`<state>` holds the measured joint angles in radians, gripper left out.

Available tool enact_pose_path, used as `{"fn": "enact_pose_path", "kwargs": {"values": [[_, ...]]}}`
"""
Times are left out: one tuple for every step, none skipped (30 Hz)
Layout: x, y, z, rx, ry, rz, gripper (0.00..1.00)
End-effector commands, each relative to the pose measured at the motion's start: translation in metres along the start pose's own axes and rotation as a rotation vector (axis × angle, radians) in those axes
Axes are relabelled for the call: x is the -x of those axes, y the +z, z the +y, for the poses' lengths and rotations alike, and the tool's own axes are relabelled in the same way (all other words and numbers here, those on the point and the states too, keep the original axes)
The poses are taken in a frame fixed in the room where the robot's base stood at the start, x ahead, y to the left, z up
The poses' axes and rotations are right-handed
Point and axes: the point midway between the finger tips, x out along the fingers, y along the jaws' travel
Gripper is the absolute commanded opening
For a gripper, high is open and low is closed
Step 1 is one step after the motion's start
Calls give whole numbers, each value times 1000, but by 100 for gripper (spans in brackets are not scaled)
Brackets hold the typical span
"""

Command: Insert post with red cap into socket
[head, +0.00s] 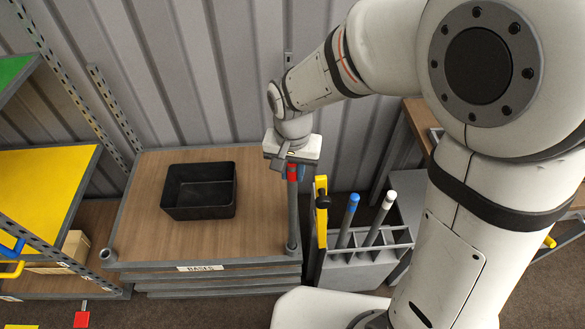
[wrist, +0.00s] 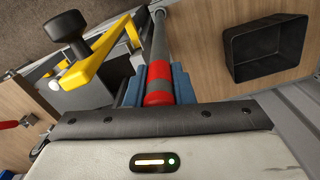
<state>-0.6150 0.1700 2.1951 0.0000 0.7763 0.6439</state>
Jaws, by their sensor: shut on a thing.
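My gripper (head: 297,172) is shut on the upper end of a grey post (head: 292,212) just under the wrist. The post has a red cap (head: 292,172). In the wrist view the red-banded cap (wrist: 159,82) sits between the blue finger pads, and the grey shaft (wrist: 159,38) runs away from me. The post looks near upright, its lower end at the front right corner of the wooden-topped base (head: 215,240). A grey collar, seemingly the socket (head: 292,248), shows there. I cannot tell whether the post's end is inside it. An empty round socket (head: 108,256) shows at the front left corner.
A black bin (head: 199,191) stands on the base. Right of the post are a yellow bar with a black knob (head: 321,212) and a grey rack (head: 365,256) holding blue-capped (head: 350,214) and white-capped (head: 384,210) posts. A corrugated wall (head: 210,70) stands behind.

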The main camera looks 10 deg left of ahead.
Motion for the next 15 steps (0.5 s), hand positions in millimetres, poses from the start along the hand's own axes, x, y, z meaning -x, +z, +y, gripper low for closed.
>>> {"fn": "enact_pose_path", "kwargs": {"values": [[-2, 0, 0, 0, 0, 0, 0], [-3, 0, 0, 0, 0, 0, 0], [-4, 0, 0, 0, 0, 0, 0], [-5, 0, 0, 0, 0, 0, 0], [-5, 0, 0, 0, 0, 0, 0], [-6, 0, 0, 0, 0, 0, 0], [-7, 0, 0, 0, 0, 0, 0], [-8, 0, 0, 0, 0, 0, 0], [-9, 0, 0, 0, 0, 0, 0], [-10, 0, 0, 0, 0, 0, 0], [-10, 0, 0, 0, 0, 0, 0], [-11, 0, 0, 0, 0, 0, 0], [-12, 0, 0, 0, 0, 0, 0], [-13, 0, 0, 0, 0, 0, 0], [-14, 0, 0, 0, 0, 0, 0]]}}
